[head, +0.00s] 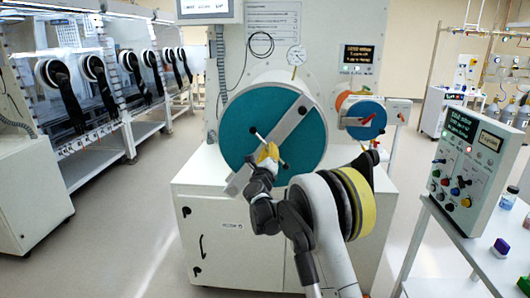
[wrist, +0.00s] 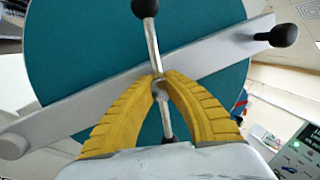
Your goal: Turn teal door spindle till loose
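The round teal door (head: 240,118) faces me, with a grey bar across it, and fills much of the wrist view (wrist: 90,50). At its middle is the spindle (wrist: 152,45), a steel cross-rod with a black knob at its upper end. In the head view the rod runs from upper left to lower right, with dark ends. My gripper (head: 267,153) is at the door's centre. Its yellow fingers (wrist: 161,78) close in on both sides of the rod near the hub and appear to grip it.
A smaller blue door with a red handle (head: 367,121) is to the right. A control panel (head: 470,155) stands on a white table at far right. Gloveboxes with black gloves (head: 95,75) line the left. Floor between is clear.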

